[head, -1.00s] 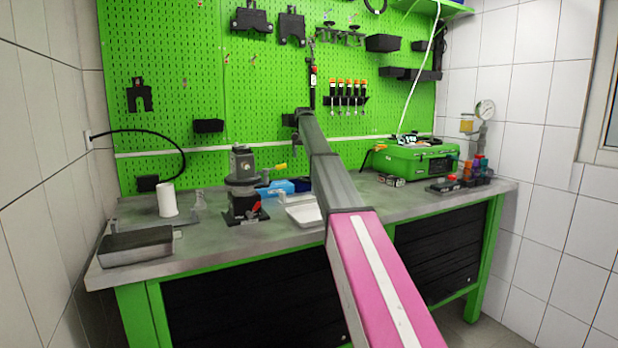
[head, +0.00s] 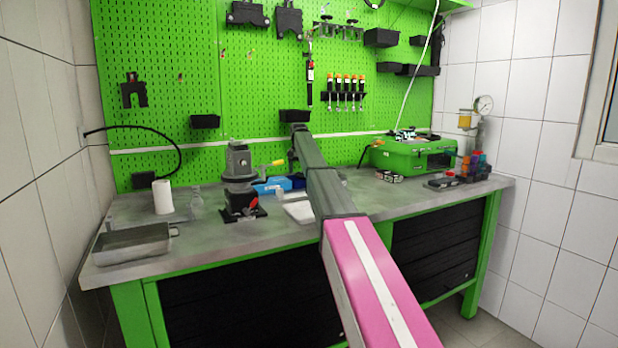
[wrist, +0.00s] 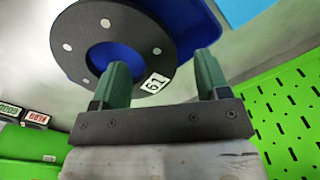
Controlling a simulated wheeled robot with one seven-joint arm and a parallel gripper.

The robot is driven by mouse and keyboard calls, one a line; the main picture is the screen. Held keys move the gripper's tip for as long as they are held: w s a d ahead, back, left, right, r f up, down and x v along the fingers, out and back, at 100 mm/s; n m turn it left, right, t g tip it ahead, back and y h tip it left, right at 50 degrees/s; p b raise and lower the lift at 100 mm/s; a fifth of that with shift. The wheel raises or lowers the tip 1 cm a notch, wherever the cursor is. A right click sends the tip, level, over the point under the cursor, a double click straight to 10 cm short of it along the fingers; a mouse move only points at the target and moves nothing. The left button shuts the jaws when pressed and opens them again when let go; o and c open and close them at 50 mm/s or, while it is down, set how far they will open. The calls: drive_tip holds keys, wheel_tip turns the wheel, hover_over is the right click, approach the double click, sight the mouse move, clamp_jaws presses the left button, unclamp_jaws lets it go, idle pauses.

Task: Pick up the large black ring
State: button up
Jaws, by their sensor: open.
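The large black ring (wrist: 132,22) shows in the wrist view at the upper left, with several pale round spots and a white label. Blue shows through its hole, and a blue object (wrist: 195,20) lies behind it. My gripper (wrist: 163,62) is open, with green fingers apart and nothing seen held. The left finger overlaps the ring in the picture; the right finger is to the right of the ring's edge. I cannot tell whether they touch. In the head view, my arm hides the gripper, and I cannot make out the ring.
The bench (head: 215,237) holds a metal tray (head: 132,244), a white roll (head: 162,197), a grey device (head: 240,162), a blue object (head: 272,186) and a green case (head: 413,156). A green pegboard (head: 165,75) with tools stands behind. The front left bench has bare room.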

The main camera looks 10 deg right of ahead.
drive_tip(key=shift+f, duration=0.6)
drive_tip(key=shift+c, duration=0.3)
clamp_jaws()
drive_tip(key=shift+r, duration=0.15)
drive_tip(key=shift+r, duration=0.3)
drive_tip(key=r, duration=0.2)
drive_tip(key=s+r, duration=0.1)
drive_tip(key=r, duration=0.1)
drive_tip(key=shift+a, duration=0.35)
drive_tip(key=s+a+r, duration=0.6)
drive_tip(key=s+a, duration=0.1)
drive_tip(key=shift+a, duration=0.35)
